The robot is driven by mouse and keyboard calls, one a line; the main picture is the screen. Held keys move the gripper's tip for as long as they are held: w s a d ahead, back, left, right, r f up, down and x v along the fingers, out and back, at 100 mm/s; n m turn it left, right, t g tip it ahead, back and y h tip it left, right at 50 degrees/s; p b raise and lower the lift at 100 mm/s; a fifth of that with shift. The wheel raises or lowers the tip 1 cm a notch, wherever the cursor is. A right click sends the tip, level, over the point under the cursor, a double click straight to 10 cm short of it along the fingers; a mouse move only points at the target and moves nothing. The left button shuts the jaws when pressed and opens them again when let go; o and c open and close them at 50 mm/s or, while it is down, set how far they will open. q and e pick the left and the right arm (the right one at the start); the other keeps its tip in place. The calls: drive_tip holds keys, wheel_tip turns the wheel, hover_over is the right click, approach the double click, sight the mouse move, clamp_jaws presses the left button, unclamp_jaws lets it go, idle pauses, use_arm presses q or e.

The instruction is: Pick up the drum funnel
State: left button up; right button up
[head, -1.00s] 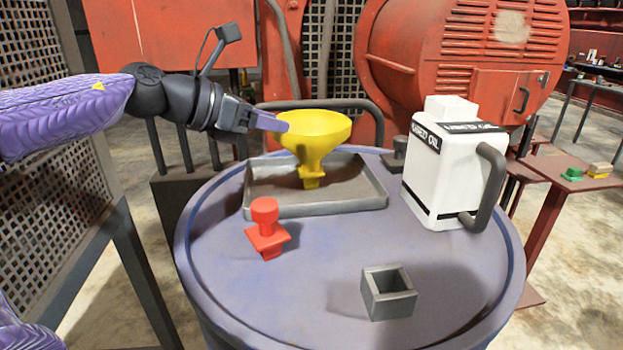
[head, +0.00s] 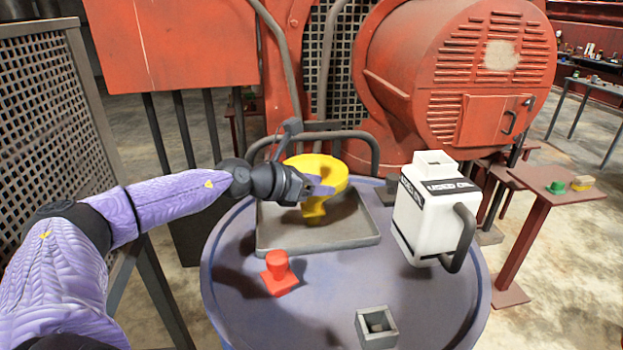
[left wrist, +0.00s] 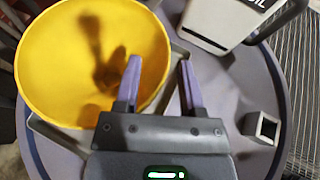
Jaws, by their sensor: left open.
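The yellow drum funnel (head: 320,168) stands upright, spout down, in a shallow grey tray (head: 318,243) on the drum top. My left gripper (head: 319,188) is open at the funnel's bowl and hides part of its near side. In the left wrist view the wide funnel bowl (left wrist: 58,62) fills the left. There one finger of my left gripper (left wrist: 160,68) overlaps the bowl's inside and the other is beyond its rim, so the jaws appear to straddle the rim. I cannot tell whether a finger touches it. My right gripper is not in view.
A red stoppered piece (head: 279,274) and a grey square socket (head: 376,328) sit on the blue drum top (head: 310,318). A white used-oil jug (head: 425,222) stands right of the tray. Red machinery (head: 465,75) rises behind the drum.

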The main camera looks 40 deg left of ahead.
use_arm(q)
drive_tip(key=shift+x, duration=0.75)
clamp_jaws()
idle(0.9)
